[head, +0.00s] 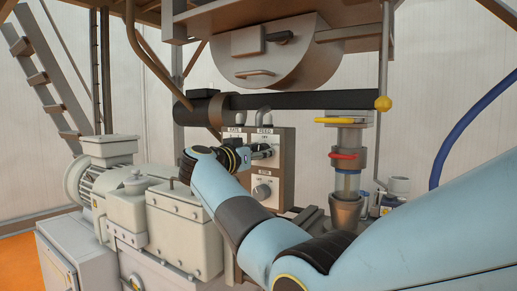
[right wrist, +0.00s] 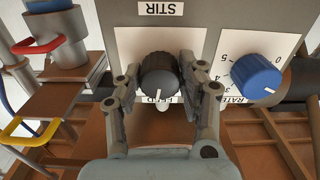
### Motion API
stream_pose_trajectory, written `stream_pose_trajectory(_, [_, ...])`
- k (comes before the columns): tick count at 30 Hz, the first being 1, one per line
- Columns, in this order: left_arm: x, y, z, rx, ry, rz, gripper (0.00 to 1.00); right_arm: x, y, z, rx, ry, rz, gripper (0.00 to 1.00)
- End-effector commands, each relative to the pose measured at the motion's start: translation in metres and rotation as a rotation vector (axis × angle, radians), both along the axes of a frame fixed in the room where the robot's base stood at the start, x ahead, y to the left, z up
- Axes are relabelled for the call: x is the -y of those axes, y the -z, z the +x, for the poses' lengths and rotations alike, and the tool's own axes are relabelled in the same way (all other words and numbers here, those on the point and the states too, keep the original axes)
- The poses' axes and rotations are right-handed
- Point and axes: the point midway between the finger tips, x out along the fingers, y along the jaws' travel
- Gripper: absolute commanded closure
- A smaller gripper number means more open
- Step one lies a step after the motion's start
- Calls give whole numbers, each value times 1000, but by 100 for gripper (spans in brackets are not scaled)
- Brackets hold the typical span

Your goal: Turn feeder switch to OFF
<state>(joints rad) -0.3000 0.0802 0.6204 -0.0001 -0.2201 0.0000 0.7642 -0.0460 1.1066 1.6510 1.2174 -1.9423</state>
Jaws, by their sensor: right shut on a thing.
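The feeder switch is a black round knob (right wrist: 160,72) on a white plate in the right wrist view, which shows the panel upside down. Its white pointer mark faces the partly covered FEED label at the picture's bottom. My right gripper (right wrist: 160,80) has one finger on each side of the knob and is shut on it. In the head view, my right gripper (head: 262,153) reaches the front of the control panel (head: 286,160), and the switch is mostly hidden there. My left gripper is not in view.
A blue RATE dial (right wrist: 257,78) sits right beside the gripper in the wrist view. A lower knob (head: 262,191) is on the same panel. A red-handled valve (head: 343,156) and yellow handle (head: 340,120) stand to the right; a motor (head: 105,170) stands left.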

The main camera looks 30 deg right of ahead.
Motion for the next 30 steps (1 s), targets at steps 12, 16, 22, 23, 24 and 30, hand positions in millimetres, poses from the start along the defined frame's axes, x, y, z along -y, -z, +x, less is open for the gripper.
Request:
stream_pose_trajectory(12, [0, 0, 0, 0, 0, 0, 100, 0, 0, 0, -128, 0, -53, 93])
stream_pose_trajectory(16, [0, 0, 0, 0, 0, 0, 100, 0, 0, 0, -136, 0, -56, 93])
stream_pose_trajectory(22, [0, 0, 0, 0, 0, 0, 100, 0, 0, 0, -137, -1, -57, 93])
stream_pose_trajectory(23, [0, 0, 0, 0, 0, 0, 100, 0, 0, 0, -136, -1, -56, 93])
stream_pose_trajectory(24, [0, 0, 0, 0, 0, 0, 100, 0, 0, 0, -136, -1, -56, 93])
stream_pose_trajectory(30, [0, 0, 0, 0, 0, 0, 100, 0, 0, 0, -136, -1, -56, 42])
